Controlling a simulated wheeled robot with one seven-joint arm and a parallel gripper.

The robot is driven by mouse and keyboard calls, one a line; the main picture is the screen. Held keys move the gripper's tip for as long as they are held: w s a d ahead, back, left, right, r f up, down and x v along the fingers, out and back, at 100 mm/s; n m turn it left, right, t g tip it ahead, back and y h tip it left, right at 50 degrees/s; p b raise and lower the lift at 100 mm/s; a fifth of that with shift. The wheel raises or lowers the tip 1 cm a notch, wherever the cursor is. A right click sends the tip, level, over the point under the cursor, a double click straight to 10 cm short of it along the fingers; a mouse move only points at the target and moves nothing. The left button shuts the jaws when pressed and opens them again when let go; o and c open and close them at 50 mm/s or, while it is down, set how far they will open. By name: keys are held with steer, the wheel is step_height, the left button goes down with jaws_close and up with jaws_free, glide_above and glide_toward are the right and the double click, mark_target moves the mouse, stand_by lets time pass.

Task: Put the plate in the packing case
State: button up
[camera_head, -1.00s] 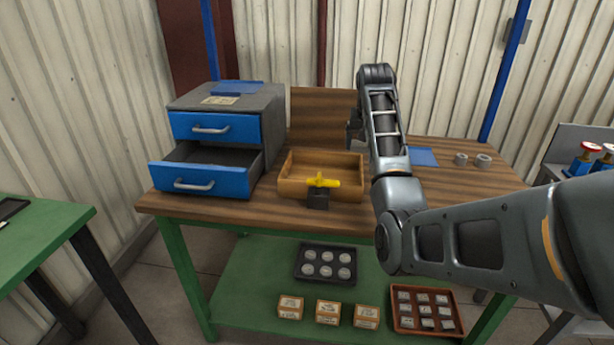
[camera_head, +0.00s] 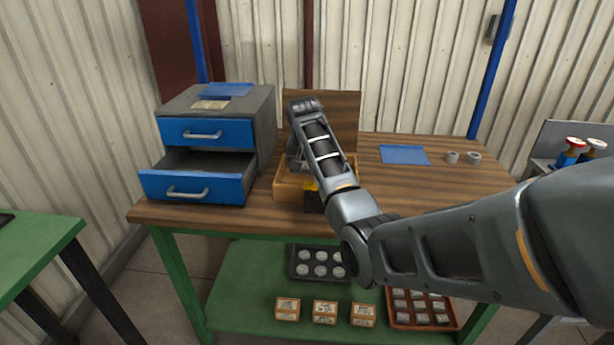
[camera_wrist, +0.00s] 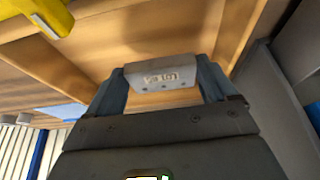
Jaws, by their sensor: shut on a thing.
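The plate (camera_wrist: 160,75) is a small grey metal piece with a stamped marking and small holes. My gripper (camera_wrist: 162,88) is shut on it, one finger at each side. The packing case (camera_head: 284,190) is the open wooden box on the table, partly hidden behind my arm. Its wooden wall (camera_wrist: 237,35) also shows in the wrist view behind the plate. The plate is over or inside the case; I cannot tell whether it touches the floor. In the head view my arm hides the plate.
A yellow-handled thing (camera_wrist: 40,12) is beside the case. A grey cabinet (camera_head: 261,122) with an open lower blue drawer (camera_head: 192,186) stands close to the left. A blue sheet (camera_head: 404,154) and two grey rings (camera_head: 463,157) lie on the right, with bare table around them.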

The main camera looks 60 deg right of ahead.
steer(key=shift+f+p, duration=0.3)
steer(key=shift+f, duration=1.65)
steer(key=shift+f, duration=0.1)
steer(key=o, duration=1)
steer(key=v, duration=1.2)
